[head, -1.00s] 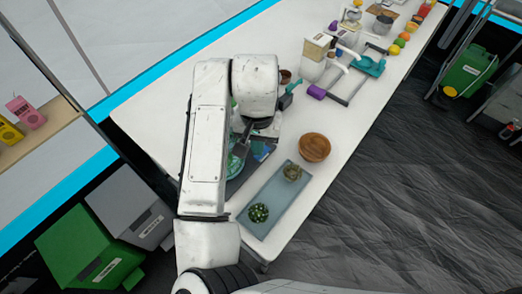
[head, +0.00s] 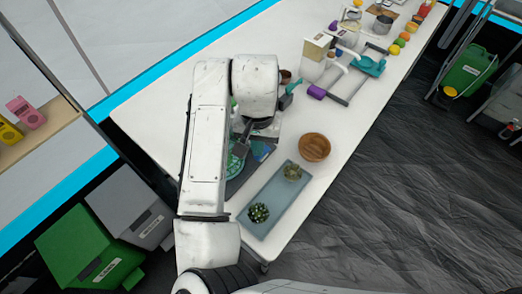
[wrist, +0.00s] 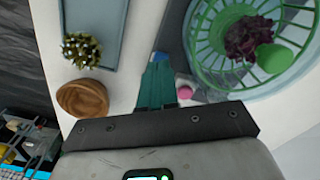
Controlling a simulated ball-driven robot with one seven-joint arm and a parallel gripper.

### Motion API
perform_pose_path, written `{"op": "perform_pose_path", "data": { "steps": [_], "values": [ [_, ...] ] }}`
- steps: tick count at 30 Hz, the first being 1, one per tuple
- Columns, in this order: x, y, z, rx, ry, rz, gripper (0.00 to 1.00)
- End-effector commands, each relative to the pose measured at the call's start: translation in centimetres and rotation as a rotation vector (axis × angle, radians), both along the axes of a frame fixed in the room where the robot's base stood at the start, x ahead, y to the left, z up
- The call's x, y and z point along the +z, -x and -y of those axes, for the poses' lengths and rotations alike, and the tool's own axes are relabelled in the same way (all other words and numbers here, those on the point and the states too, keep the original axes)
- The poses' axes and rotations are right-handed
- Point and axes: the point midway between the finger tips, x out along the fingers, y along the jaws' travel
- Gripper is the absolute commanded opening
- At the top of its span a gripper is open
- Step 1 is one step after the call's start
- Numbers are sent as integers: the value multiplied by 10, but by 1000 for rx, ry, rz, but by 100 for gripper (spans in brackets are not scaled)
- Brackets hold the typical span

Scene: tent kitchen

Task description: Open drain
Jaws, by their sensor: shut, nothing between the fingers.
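My gripper (wrist: 157,82) shows in the wrist view as two teal fingers close together, shut with nothing held. The fingertips are over the grey edge beside a sink or basin area; a small blue part (wrist: 160,57) shows at their tips, and I cannot tell if they touch it. A green slatted basket (wrist: 207,60) with dark purple leaves (wrist: 250,38) and a green round piece (wrist: 275,58) is just right of the fingers. A pink cylinder (wrist: 184,92) is close beside them. I cannot make out a drain. In the head view my arm hides much of this area.
A wooden bowl (head: 314,147) and a grey-blue tray (head: 272,203) with two succulents stand on the white table (head: 335,120) right of my arm. Bins stand on the floor at left.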

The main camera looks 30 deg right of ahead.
Motion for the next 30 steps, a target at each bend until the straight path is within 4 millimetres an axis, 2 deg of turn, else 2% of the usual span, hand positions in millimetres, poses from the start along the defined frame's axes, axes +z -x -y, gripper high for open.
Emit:
{"op": "perform_pose_path", "data": {
  "steps": [30],
  "values": [
    [-13,0,0,0,1,-1,0]
  ]
}}
